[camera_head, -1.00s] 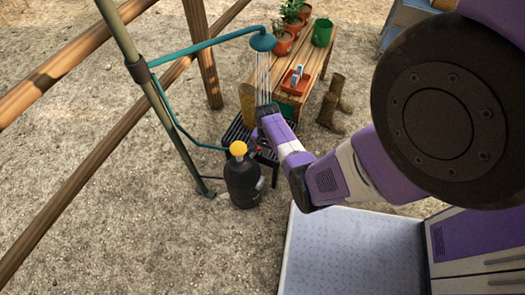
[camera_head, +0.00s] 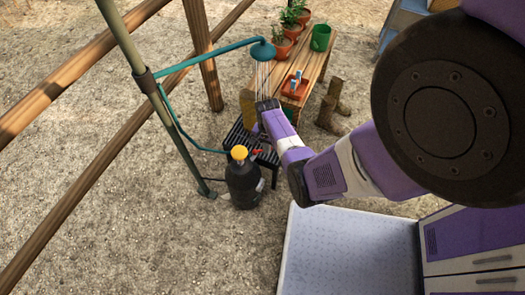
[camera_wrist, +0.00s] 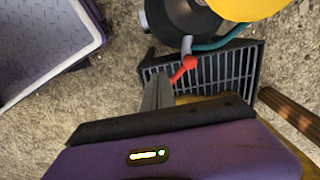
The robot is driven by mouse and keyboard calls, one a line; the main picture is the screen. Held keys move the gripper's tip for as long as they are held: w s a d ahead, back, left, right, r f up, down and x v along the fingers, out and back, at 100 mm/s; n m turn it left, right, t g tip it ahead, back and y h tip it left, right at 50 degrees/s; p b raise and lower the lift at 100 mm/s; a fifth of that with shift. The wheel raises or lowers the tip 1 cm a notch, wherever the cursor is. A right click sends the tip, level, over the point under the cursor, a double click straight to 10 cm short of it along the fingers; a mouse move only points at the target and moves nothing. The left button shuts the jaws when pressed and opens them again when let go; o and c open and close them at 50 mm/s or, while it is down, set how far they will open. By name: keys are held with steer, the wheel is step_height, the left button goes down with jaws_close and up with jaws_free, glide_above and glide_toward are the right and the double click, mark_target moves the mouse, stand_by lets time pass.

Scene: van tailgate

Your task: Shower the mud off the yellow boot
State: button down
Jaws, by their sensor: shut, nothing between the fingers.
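The yellow boot (camera_head: 247,104) stands on a black slatted stand (camera_head: 237,136), partly hidden behind my gripper; its surface looks dull brownish yellow. The teal shower head (camera_head: 262,50) hangs above, and thin streams of water (camera_head: 263,78) fall from it beside the boot. A black tank (camera_head: 243,183) with a yellow cap stands in front of the stand. Its red lever (camera_wrist: 184,68) shows in the wrist view. My gripper (camera_wrist: 158,92) is shut and empty, its fingertips close to the lever; I cannot tell if they touch it.
A wooden bench (camera_head: 314,62) behind holds potted plants, a green bucket (camera_head: 321,37) and a red tray (camera_head: 295,86). Brown boots (camera_head: 328,112) stand right of the stand. A green pole (camera_head: 140,70) and wooden rails are at left. The grey tailgate bed (camera_head: 345,250) lies in front.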

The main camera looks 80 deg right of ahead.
steer(key=shift+f, duration=0.1)
steer(key=w+d+b, duration=0.1)
steer(key=d+b, duration=0.3)
steer(key=d, duration=0.2)
steer(key=shift+d, duration=0.15)
step_height(320, 180, down, 5)
steer(key=b, duration=0.4)
steer(key=shift+r, duration=0.25)
stand_by(2.1)
